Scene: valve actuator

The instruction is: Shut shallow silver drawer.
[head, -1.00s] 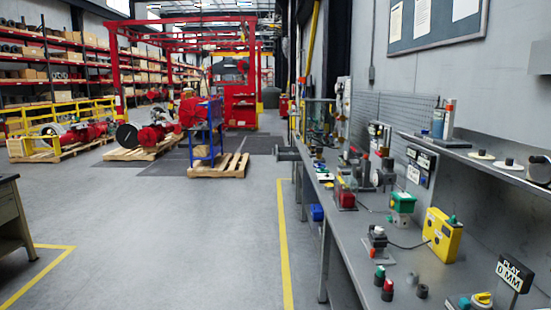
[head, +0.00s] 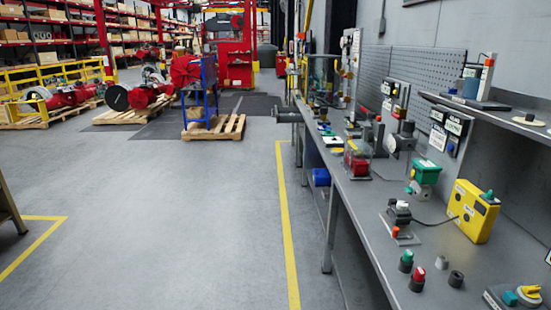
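I cannot make out a shallow silver drawer in the head view. The long grey workbench (head: 350,205) runs along the right side. A small dark grey part (head: 288,116) sticks out past its far left edge, too small to tell what it is. Neither of my grippers is in view.
On the bench are a yellow box (head: 468,212), a green-topped device (head: 426,172), a red block (head: 356,163) and several small knobs. A blue bin (head: 320,177) is below the bench edge. The grey floor (head: 170,220) left of the yellow line (head: 287,230) is clear up to a pallet (head: 213,128).

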